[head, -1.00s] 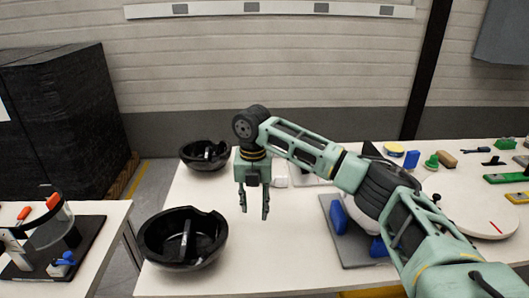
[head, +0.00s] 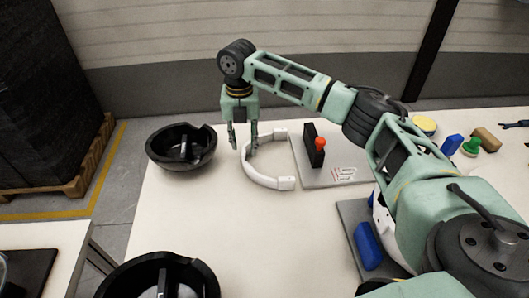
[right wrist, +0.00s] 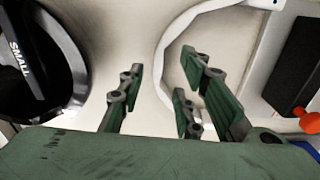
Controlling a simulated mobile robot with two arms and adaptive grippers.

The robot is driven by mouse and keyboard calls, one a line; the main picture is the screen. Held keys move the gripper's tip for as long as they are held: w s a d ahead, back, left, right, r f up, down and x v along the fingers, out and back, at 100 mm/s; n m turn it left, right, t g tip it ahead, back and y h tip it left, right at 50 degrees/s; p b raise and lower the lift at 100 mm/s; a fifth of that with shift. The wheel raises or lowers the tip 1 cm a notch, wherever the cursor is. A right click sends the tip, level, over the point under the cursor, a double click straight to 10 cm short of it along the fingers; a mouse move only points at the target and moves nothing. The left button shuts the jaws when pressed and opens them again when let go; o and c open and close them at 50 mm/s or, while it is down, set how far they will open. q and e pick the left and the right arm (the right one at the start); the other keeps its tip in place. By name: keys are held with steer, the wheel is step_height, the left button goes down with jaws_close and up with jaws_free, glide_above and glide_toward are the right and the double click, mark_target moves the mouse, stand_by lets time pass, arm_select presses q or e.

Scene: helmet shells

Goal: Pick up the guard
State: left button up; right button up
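The guard (head: 284,183) is a white, C-shaped band lying on the white table, its opening facing right. My right gripper (head: 243,148) points down at the guard's left, curved side. In the right wrist view, the right gripper (right wrist: 158,82) is open, and the guard's curved band (right wrist: 162,62) shows between its left finger and its right fingers. I cannot tell how far above the band the fingertips are. My left gripper is not in view.
A black bowl-shaped shell (head: 205,155) stands close left of the gripper; another (head: 205,284) is at the front. A grey plate (head: 345,170) with a black block and orange knob (head: 320,144) lies right of the guard. The table between the shells is clear.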

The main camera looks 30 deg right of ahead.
mark_target(243, 153)
steer(key=shift+s+f, duration=0.1)
steer(key=shift+f, duration=0.35)
steer(key=f, duration=0.5)
steer(key=shift+a+p, duration=0.25)
steer(key=shift+p, duration=0.05)
jaws_close()
